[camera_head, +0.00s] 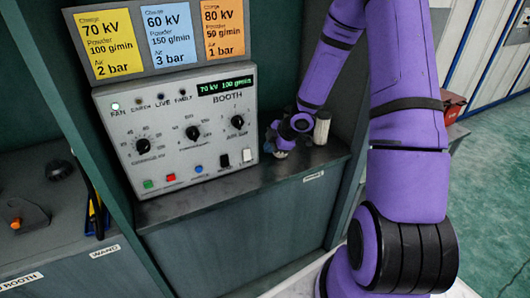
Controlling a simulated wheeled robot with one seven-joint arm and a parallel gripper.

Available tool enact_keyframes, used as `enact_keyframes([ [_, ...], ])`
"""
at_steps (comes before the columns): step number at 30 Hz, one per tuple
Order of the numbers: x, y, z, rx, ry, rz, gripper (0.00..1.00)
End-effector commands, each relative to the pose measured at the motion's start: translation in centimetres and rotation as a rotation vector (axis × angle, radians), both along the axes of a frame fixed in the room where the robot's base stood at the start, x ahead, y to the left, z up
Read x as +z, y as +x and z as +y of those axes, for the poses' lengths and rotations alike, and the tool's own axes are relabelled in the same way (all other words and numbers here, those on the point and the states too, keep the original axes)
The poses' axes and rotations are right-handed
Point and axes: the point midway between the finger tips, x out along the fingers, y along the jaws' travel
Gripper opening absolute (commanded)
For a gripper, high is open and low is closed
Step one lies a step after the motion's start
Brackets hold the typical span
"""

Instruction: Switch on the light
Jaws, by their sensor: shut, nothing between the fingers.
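A grey control panel (175,135) stands upright on a shelf inside a dark green booth. At its lower right are two rocker switches, one black (224,160) and one pale (247,156). Small labels sit by them, too small to read, so I cannot tell which works the light. My gripper (281,154) is shut and empty, just right of the panel's right edge, low over the shelf. It appears apart from the switches; its fingertips are small and partly unclear.
Knobs and green (148,184), red (171,178) and blue (198,169) buttons share the panel. A pale ribbed cylinder (321,128) stands on the shelf right of my gripper. Yellow, blue and orange cards hang above. The shelf's front edge (230,202) is clear.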

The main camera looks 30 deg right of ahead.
Motion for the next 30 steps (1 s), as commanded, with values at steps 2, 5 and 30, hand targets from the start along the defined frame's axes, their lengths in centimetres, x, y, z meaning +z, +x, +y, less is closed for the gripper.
enact_keyframes([
  [2,0.23,-0.15,-0.09,0.0,0.0,0.0,0.0],
  [5,0.32,-0.21,-0.09,0.001,0.0,0.0,0.0],
  [30,-0.68,-0.27,-0.24,0.001,0.0,-0.003,0.0],
])
